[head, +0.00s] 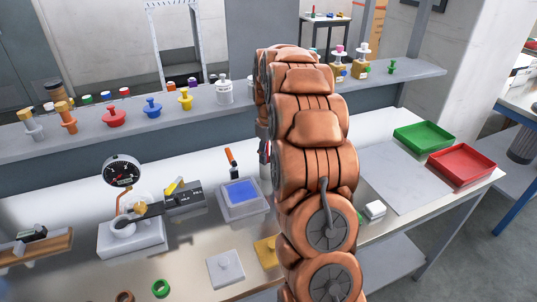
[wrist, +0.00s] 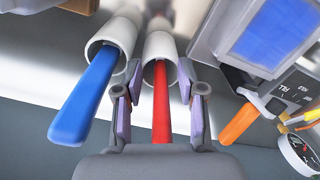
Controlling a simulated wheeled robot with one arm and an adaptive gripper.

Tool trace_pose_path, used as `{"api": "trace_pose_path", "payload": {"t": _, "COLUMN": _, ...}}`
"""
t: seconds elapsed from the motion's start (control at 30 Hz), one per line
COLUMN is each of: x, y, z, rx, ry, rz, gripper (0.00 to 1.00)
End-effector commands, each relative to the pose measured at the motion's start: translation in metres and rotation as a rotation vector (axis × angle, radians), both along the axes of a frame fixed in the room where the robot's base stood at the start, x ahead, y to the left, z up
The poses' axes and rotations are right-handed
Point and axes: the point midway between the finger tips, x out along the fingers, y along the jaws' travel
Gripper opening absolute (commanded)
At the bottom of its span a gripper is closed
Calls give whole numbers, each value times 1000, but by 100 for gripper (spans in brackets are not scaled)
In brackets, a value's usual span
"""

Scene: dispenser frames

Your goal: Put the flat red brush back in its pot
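The flat red brush (wrist: 160,105) shows in the wrist view as a red handle standing in the mouth of a white pot (wrist: 161,46). Its lower end is hidden inside the pot. My gripper (wrist: 160,92) is open, with one finger on each side of the red handle and a visible gap on both sides. A blue-handled brush (wrist: 85,95) leans in a second white pot (wrist: 117,32) just to the left. In the head view my arm hides the red brush and most of my gripper.
A device with a blue screen (head: 242,192) stands left of my arm, with an orange-handled tool (head: 231,160) behind it. A dial gauge (head: 122,172) is further left. Green (head: 423,136) and red (head: 461,165) trays lie at the right. A shelf (head: 80,143) runs along the back.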

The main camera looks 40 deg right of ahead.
Motion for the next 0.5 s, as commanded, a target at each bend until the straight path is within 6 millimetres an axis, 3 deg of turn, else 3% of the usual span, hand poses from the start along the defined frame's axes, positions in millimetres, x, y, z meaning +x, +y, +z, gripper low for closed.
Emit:
{"api": "trace_pose_path", "payload": {"t": 0.27, "x": 0, "y": 0, "z": 6, "rx": -1, "ry": -1, "rz": 0, "gripper": 39}}
{"api": "trace_pose_path", "payload": {"t": 0.5, "x": 1, "y": 0, "z": 37, "rx": -1, "ry": -5, "rz": 0, "gripper": 39}}
